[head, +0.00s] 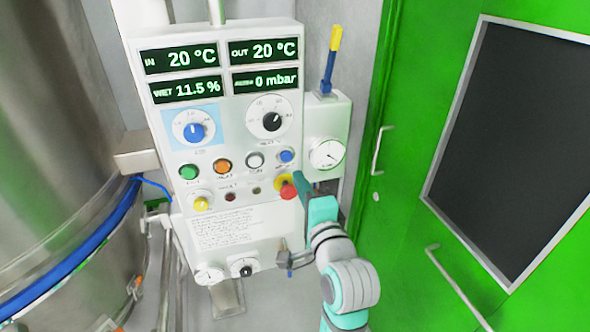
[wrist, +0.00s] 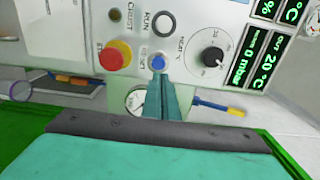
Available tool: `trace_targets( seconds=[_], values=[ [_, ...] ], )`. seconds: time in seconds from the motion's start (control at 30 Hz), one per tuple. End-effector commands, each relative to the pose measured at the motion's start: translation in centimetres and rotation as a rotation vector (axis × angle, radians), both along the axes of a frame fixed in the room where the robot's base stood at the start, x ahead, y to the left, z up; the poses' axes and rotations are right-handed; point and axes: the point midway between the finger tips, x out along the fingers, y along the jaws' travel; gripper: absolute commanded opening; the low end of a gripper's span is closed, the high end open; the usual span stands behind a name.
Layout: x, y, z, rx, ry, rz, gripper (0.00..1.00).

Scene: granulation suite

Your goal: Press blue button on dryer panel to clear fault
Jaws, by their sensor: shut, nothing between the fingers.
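The dryer panel (head: 240,110) is a white box with displays, dials and buttons. The small blue button (head: 286,156) is at the right end of its button row, above the red mushroom button on a yellow base (head: 288,189). My gripper (head: 299,176) is shut and empty, just below and right of the blue button in the head view. In the wrist view the blue button (wrist: 157,62) shows just beyond the tips of my shut gripper (wrist: 158,76), nearly in line with them. I cannot tell whether the tips touch it.
Green (head: 188,172), orange (head: 222,166) and white (head: 255,160) buttons share the row. A larger blue knob (head: 194,132) and a black knob (head: 271,121) sit above. A gauge box (head: 327,155) with a blue-and-yellow lever (head: 331,60) stands right of the panel, beside a green door (head: 410,130). A steel vessel (head: 60,110) is left.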

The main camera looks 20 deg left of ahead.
Motion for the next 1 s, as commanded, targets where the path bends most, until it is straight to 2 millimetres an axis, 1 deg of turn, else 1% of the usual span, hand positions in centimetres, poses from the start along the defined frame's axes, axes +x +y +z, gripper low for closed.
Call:
trace_targets(
  seconds=[0.03,0.1,0.2,0.33,0.5,1.0],
  values=[
    [-0.9,-0.6,0.0,0.000,-0.001,-0.002,0.00],
    [-1.8,-1.5,0.0,0.001,-0.001,-0.004,0.00],
    [-3.0,-2.5,0.0,0.000,0.000,-0.006,0.00],
    [-3.9,-3.2,0.0,0.000,0.000,-0.008,0.00],
    [-4.4,-3.5,0.0,-0.001,0.001,-0.008,0.00],
    [-4.4,-3.5,0.0,-0.001,0.001,-0.008,0.00]
  ],
)
